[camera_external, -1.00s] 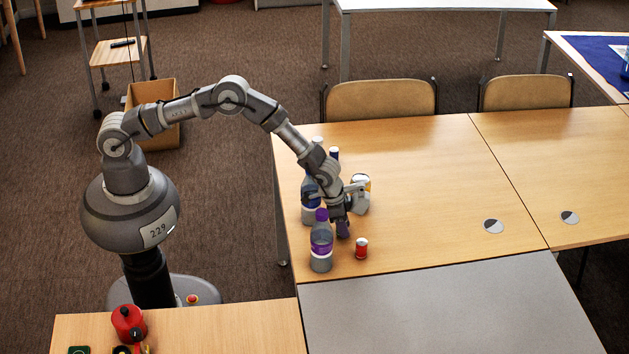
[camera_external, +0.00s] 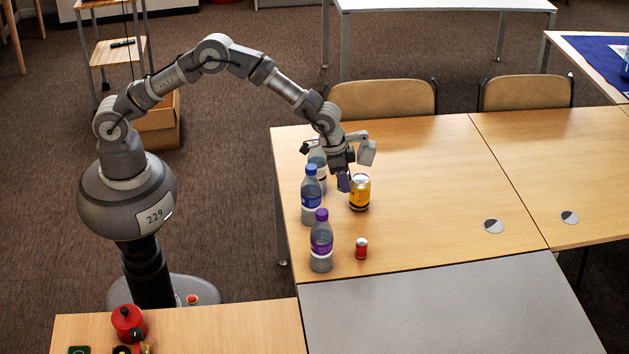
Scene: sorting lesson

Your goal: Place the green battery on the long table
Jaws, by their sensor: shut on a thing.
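My gripper (camera_external: 343,181) is above the left part of the long wooden table (camera_external: 420,215), between the blue-capped bottle and the yellow can. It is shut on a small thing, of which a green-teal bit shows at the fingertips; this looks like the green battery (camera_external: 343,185). The fingers hide most of it, and whether it touches the table I cannot tell.
A blue-capped bottle (camera_external: 312,198), a purple-capped bottle (camera_external: 321,243) and a third bottle (camera_external: 318,165) stand near the table's left edge. A red can (camera_external: 361,249) stands nearer the front. The table's right side is mostly clear.

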